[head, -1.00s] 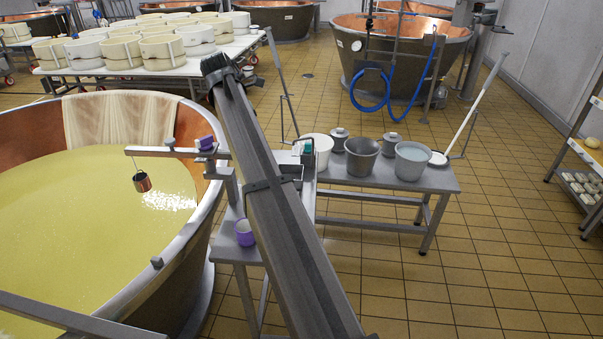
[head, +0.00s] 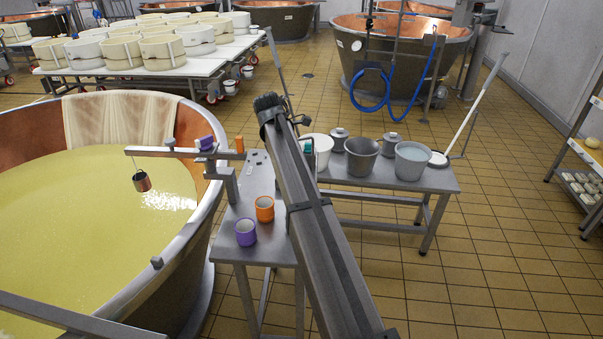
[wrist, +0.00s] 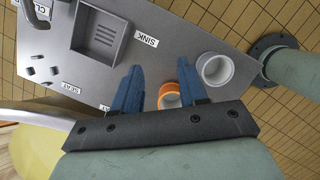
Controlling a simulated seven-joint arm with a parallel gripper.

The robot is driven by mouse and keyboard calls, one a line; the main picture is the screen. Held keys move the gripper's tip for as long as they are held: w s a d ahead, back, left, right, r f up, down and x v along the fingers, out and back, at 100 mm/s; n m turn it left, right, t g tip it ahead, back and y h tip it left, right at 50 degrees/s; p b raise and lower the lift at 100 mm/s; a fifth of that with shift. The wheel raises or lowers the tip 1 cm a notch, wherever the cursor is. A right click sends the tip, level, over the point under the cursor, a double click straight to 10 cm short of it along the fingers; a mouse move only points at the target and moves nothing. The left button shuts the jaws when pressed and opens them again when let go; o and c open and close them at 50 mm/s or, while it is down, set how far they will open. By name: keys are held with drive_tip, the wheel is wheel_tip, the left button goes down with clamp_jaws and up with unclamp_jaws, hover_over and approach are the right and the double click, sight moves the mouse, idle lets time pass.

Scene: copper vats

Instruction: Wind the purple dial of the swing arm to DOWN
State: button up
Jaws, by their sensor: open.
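The swing arm (head: 160,152) is a grey bar reaching over the vat from a post on the small steel table, with a small copper pot (head: 141,182) hanging from it. The purple dial (head: 206,143) sits on top of the bar near its post. Its marking is too small to read. My gripper (wrist: 157,72) shows in the wrist view with blue fingers spread apart and nothing held. It is above the table, away from the dial, which I cannot make out in that view. In the head view my gripper cannot be made out.
A purple cup (head: 245,232) and an orange cup (head: 264,208) stand on the small table's near part. The wrist view shows a recessed tray (wrist: 98,38) and a SINK label (wrist: 146,40). The vat (head: 195,240) borders the table.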

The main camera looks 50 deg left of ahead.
drive_tip(key=shift+m, duration=0.5)
drive_tip(key=shift+w+d+f, duration=0.65)
drive_tip(key=shift+w+f, duration=0.1)
drive_tip(key=shift+f, duration=0.15)
drive_tip(key=shift+w+d+f, duration=0.65)
drive_tip(key=shift+w+f, duration=0.05)
drive_tip(key=shift+f, duration=0.2)
